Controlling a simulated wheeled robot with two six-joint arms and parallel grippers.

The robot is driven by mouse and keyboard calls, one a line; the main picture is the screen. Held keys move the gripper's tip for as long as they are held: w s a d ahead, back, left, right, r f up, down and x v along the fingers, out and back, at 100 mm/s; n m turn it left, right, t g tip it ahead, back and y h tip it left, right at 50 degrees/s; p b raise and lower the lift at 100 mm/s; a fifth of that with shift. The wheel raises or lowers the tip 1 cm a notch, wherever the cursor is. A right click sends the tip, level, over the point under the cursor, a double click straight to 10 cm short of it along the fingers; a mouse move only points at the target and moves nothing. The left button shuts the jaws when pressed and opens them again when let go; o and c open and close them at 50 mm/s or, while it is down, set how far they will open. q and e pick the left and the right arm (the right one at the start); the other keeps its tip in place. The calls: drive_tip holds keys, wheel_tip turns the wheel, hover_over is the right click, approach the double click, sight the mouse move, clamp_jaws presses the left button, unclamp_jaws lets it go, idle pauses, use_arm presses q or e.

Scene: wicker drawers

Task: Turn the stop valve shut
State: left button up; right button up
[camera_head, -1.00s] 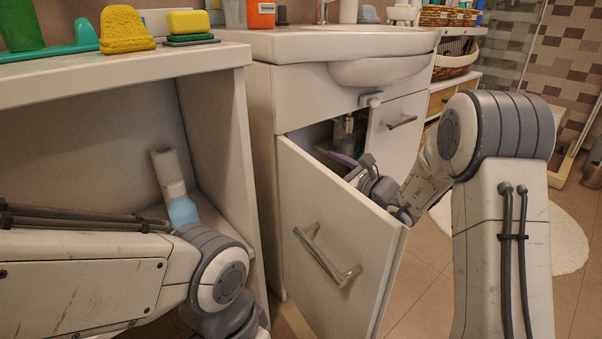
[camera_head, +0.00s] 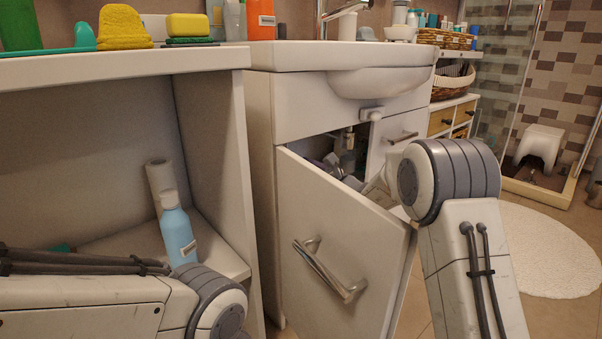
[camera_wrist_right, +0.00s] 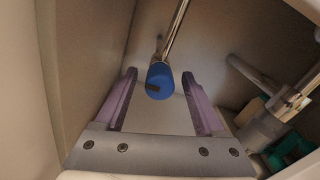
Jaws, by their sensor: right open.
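The stop valve shows in the right wrist view as a blue knob (camera_wrist_right: 159,84) with a dark mark, on the end of a shiny metal pipe (camera_wrist_right: 176,33). My right gripper (camera_wrist_right: 158,75) is open, with its purple fingers on either side of the knob near their tips. I cannot tell whether either finger touches it. In the head view my right arm reaches over the open cabinet door (camera_head: 335,235) into the cabinet under the sink, and the door hides most of that gripper. My left gripper is out of view; only part of my left arm shows.
The cabinet walls are close on the left in the right wrist view. A grey drain pipe (camera_wrist_right: 262,127) and a green object (camera_wrist_right: 290,148) stand at its right. In the head view a blue bottle (camera_head: 178,235) stands in the open shelf at left.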

clamp_jaws()
drive_tip(key=m+p, duration=0.3)
drive_tip(key=shift+r, duration=0.2)
drive_tip(key=m+p, duration=1)
drive_tip(key=p, duration=0.1)
drive_tip(key=shift+d+m+p, duration=0.1)
drive_tip(key=shift+m+p, duration=0.2)
drive_tip(key=shift+m, duration=0.1)
drive_tip(key=m+p, duration=0.2)
drive_tip(key=shift+f+m+p, duration=0.15)
drive_tip(key=shift+m+p, duration=0.15)
drive_tip(key=shift+m, duration=0.1)
drive_tip(key=shift+f+m+p, duration=0.1)
drive_tip(key=shift+m+p, duration=0.45)
drive_tip(key=shift+m, duration=0.15)
